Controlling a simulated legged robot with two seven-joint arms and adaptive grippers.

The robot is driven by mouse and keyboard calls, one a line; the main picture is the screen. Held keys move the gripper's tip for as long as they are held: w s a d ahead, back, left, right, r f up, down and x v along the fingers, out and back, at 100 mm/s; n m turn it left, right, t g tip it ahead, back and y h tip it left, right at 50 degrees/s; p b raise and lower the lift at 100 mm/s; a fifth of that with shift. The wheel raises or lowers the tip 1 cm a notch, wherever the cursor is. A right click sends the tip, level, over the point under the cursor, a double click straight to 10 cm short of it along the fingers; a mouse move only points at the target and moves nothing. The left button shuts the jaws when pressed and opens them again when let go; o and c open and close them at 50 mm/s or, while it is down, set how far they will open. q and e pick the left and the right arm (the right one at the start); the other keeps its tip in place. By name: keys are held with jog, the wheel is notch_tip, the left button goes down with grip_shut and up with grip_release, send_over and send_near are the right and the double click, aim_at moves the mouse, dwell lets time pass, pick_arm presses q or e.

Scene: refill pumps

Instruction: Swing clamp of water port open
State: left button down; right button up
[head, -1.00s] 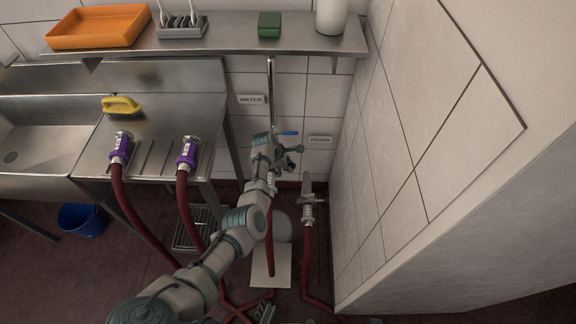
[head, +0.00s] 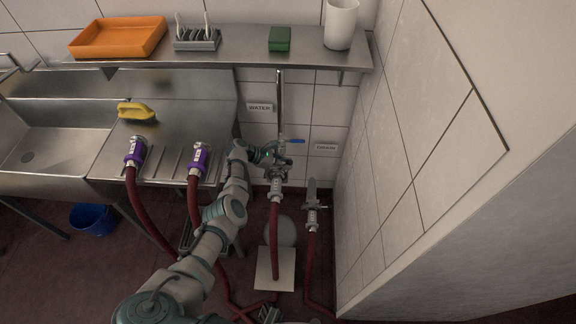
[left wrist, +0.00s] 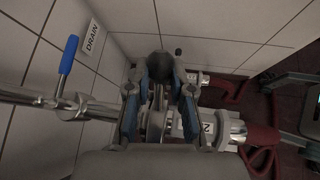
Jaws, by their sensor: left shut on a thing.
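My left gripper (head: 268,153) reaches the port from the left, just below the lever. In the left wrist view my left gripper (left wrist: 160,85) is shut on the clamp (left wrist: 155,122) at the joint between pipe and coupling (left wrist: 193,124). The fingers hide part of the clamp, so I cannot tell how far it stands open.
The drain port (head: 312,200) with its hose stands close on the right, near the tiled side wall (head: 385,190). Two purple-banded hose ends (head: 135,152) (head: 198,157) rest on the steel counter. A shelf (head: 225,57) runs above. Red hoses cross the floor.

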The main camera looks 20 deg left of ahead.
pick_arm(q)
jog(key=shift+w+a+r+h, duration=0.15)
jog(key=shift+r+h, duration=0.15)
jog(key=shift+r, duration=0.25)
jog(key=c, duration=1.2)
grip_release()
jog(key=shift+o, duration=0.9)
jog(key=shift+f, duration=0.15)
jog(key=shift+s+a+r, duration=0.2)
jog(key=shift+s+a, duration=0.1)
jog(key=shift+a, duration=0.15)
jog(key=v, duration=1)
jog(key=shift+s+a+r, duration=0.25)
jog(key=shift+d+f, duration=0.1)
